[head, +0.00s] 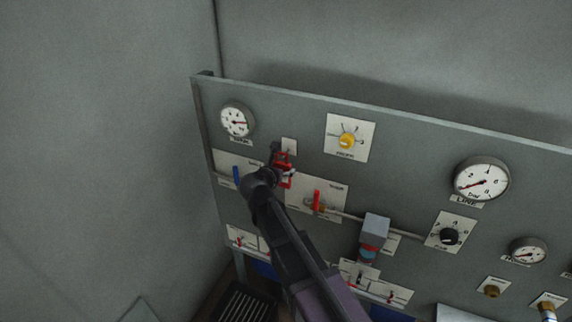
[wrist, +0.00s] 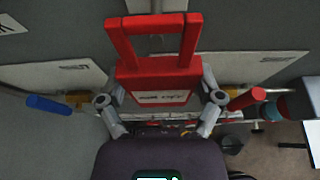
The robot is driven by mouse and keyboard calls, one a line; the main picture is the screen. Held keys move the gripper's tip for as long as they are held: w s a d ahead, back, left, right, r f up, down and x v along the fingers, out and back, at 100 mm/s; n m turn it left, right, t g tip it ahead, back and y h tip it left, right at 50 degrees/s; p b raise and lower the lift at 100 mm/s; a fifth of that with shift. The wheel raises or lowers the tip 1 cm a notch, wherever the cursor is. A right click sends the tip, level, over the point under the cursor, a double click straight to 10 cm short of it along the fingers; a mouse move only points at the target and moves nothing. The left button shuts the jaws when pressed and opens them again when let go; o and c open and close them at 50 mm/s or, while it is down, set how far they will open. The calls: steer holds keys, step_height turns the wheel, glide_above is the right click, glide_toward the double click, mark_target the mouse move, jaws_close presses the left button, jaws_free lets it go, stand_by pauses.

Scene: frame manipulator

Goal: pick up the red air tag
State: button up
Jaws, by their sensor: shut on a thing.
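The red air tag (wrist: 160,88) shows large in the wrist view, with a red loop handle at its top and a pale label with dark lettering on its body. My gripper (wrist: 160,101) is shut on the tag's body, one finger at each side. In the head view the red tag (head: 283,168) is at the upper left of the panel, partly hidden by my gripper (head: 276,176). The tag is in front of a small pale plate on the panel. I cannot tell whether its loop still touches a hook there.
The grey panel (head: 290,118) carries gauges, a yellow knob (head: 347,141) and a black knob (head: 449,236). A blue lever (wrist: 48,104) is left of my gripper and a red lever (wrist: 246,99) is right of it. A grey block (head: 375,230) juts out lower right.

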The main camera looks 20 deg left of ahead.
steer(key=s+a, duration=0.1)
steer(key=s, duration=1.4)
steer(key=shift+f, duration=0.15)
stand_by(0.9)
step_height(320, 180, down, 14)
steer(key=b, duration=1.4)
steer(key=shift+s+f, duration=0.1)
